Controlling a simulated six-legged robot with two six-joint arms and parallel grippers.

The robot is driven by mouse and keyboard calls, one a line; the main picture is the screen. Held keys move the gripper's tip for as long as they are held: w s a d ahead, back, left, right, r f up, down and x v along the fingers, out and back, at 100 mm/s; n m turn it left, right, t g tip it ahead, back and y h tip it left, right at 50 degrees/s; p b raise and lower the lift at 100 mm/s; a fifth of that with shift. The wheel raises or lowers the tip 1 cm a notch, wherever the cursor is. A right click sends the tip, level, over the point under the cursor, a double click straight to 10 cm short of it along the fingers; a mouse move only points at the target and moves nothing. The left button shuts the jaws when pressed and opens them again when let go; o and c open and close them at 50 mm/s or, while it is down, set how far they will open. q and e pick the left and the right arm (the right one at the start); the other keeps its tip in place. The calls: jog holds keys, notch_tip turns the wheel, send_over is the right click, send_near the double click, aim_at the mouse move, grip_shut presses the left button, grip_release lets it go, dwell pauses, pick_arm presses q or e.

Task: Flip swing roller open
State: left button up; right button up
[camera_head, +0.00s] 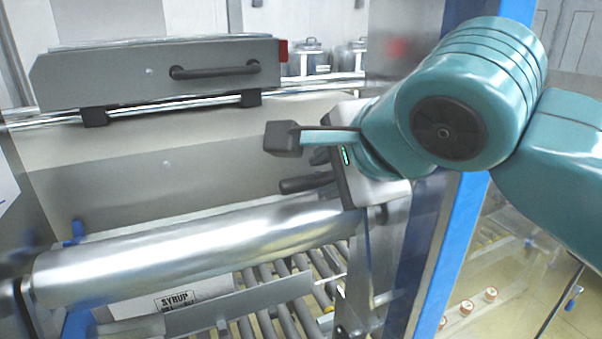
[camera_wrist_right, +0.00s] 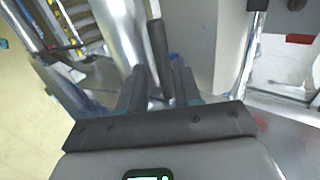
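The swing roller (camera_head: 190,255) is a long shiny silver cylinder lying across the lower left of the head view; it also shows at the top of the right wrist view (camera_wrist_right: 122,32). My right gripper (camera_head: 308,184) is at the roller's right end, just above it. In the right wrist view my right gripper (camera_wrist_right: 160,88) has its two dark fingers apart. A dark bar (camera_wrist_right: 157,42) shows between and beyond the fingers, close beside the roller. I cannot tell whether a finger touches it. My left gripper is not in view.
A grey box-shaped cover (camera_head: 160,72) with a black handle (camera_head: 214,70) sits above a grey sheet (camera_head: 130,150). Conveyor rollers (camera_head: 290,295) and a box labelled SYRUP (camera_head: 205,288) lie below the roller. A blue post (camera_head: 440,255) stands close to my right arm.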

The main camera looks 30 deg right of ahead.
aim_at(312, 182)
jog(key=w+f, duration=0.1)
jog(key=w+a+f, duration=0.1)
jog(key=w, duration=0.1)
jog(key=shift+w, duration=0.1)
jog(key=shift+s+d, duration=0.25)
jog(key=shift+d, duration=0.25)
jog(key=shift+c, duration=0.9)
jog(key=shift+a, duration=0.15)
grip_shut()
jog(key=shift+f, duration=0.1)
